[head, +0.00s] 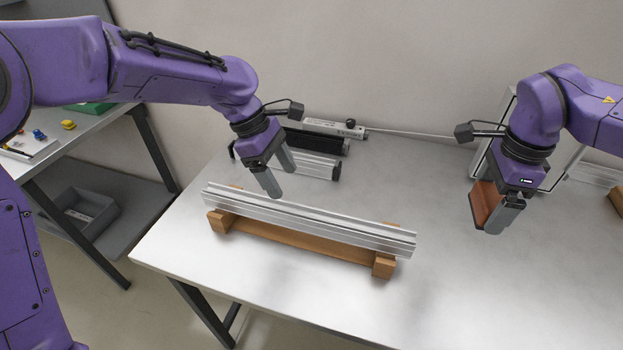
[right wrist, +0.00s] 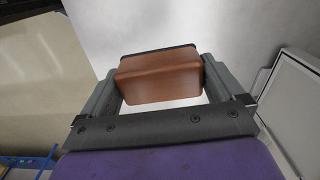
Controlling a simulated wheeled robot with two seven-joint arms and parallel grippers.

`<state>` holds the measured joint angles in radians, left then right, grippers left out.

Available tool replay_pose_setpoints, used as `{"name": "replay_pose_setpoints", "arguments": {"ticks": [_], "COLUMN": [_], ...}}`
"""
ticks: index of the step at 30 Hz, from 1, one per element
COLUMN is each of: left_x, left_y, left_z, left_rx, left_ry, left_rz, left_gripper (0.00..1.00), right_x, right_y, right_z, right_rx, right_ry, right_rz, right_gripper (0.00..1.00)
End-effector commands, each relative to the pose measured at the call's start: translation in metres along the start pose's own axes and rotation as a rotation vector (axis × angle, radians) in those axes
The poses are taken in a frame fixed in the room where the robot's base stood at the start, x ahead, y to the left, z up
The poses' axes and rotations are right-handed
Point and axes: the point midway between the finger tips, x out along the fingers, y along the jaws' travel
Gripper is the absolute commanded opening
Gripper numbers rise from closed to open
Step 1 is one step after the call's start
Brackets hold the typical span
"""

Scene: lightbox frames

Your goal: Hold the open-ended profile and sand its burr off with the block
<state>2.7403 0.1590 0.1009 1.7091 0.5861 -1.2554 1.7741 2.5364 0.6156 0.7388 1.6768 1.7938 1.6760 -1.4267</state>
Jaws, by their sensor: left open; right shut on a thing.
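A long silver aluminium profile (head: 310,221) lies across a wooden cradle (head: 295,248) near the front of the table. My left gripper (head: 275,180) is open and empty, just above and behind the left part of the profile. My right gripper (head: 493,215) is shut on a reddish-brown sanding block (head: 484,204) and holds it above the table, right of the profile. The block (right wrist: 160,78) also shows between the fingers in the right wrist view. Its dark far edge is partly seen. The burr is too small to make out.
Behind my left gripper lie a dark profile (head: 318,142) and another silver profile (head: 308,167). A white frame (head: 563,150) stands behind my right gripper. A brown piece (head: 617,198) sits at the right edge. The table (head: 450,305) is clear at the front right.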

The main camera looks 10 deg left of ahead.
Motion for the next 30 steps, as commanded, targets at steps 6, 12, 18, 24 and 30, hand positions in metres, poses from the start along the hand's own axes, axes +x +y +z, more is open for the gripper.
{"name": "replay_pose_setpoints", "arguments": {"ticks": [6,12,18,24,30], "left_x": [0.04,0.085,0.111,0.117,0.117], "left_y": [-0.001,-0.001,0.0,0.0,0.0], "left_z": [-0.001,-0.001,-0.001,-0.001,-0.001], "left_rx": [-0.001,0.001,0.002,0.003,0.003], "left_ry": [0.001,0.001,0.001,0.001,0.001], "left_rz": [-0.006,-0.004,-0.001,0.0,0.0], "left_gripper": [0.72,0.72,0.72,0.72,0.53], "right_x": [0.0,0.0,0.0,0.0,0.0], "right_y": [0.0,0.0,0.0,0.0,0.0], "right_z": [0.0,0.0,0.0,0.0,0.0], "right_rx": [0.0,0.0,0.0,0.0,0.0], "right_ry": [0.0,0.0,0.0,0.0,0.0], "right_rz": [0.0,0.0,0.0,0.0,0.0], "right_gripper": [0.7,0.7,0.7,0.7,0.7]}}
